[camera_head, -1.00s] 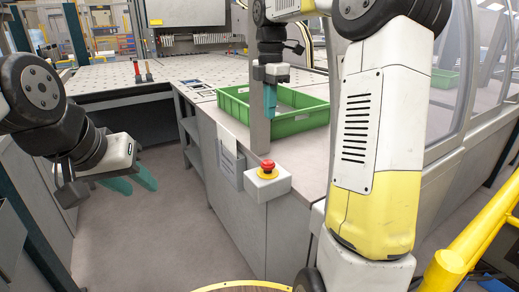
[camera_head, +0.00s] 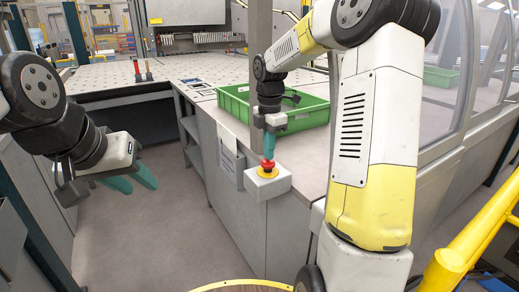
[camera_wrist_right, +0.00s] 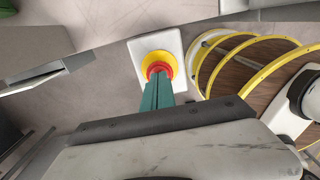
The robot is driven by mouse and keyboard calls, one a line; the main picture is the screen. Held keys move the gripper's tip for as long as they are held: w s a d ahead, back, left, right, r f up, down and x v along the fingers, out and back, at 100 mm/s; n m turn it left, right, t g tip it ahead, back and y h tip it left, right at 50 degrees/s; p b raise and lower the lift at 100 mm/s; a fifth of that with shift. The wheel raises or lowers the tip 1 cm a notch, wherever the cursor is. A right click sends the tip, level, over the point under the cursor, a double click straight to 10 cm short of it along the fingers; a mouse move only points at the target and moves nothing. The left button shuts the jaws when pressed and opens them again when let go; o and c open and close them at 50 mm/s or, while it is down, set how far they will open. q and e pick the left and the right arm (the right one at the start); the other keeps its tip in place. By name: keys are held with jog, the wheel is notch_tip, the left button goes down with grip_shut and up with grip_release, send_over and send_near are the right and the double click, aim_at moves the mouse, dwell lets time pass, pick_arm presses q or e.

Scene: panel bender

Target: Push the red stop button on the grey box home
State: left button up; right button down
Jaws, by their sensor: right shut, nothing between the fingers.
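The red stop button (camera_head: 268,165) sits in a yellow collar on top of the grey box (camera_head: 268,186), at the counter's front corner. My right gripper (camera_head: 269,156) is shut and empty, pointing down with its teal fingertips at the top of the button. In the right wrist view the fingertips (camera_wrist_right: 160,78) overlap the red button (camera_wrist_right: 158,67); whether they touch it or stay just above, I cannot tell. The light top of the box (camera_wrist_right: 140,47) shows around the yellow ring. My left gripper (camera_head: 135,180) is open and empty over the floor at the left.
A green crate (camera_head: 300,115) stands on the counter (camera_head: 310,160) behind the box. A grey post (camera_head: 259,50) rises behind my right gripper. A paper holder (camera_head: 231,160) hangs beside the box. A yellow railing (camera_head: 470,250) is at the lower right.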

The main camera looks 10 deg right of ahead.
jog(key=shift+f, duration=0.25)
jog(key=shift+f, duration=0.8)
jog(key=shift+s+f, duration=0.25)
jog(key=shift+f, duration=0.2)
jog(key=shift+r, duration=0.1)
jog(key=r, duration=0.7)
jog(key=shift+w+r, duration=0.2)
jog(key=shift+r, duration=0.8)
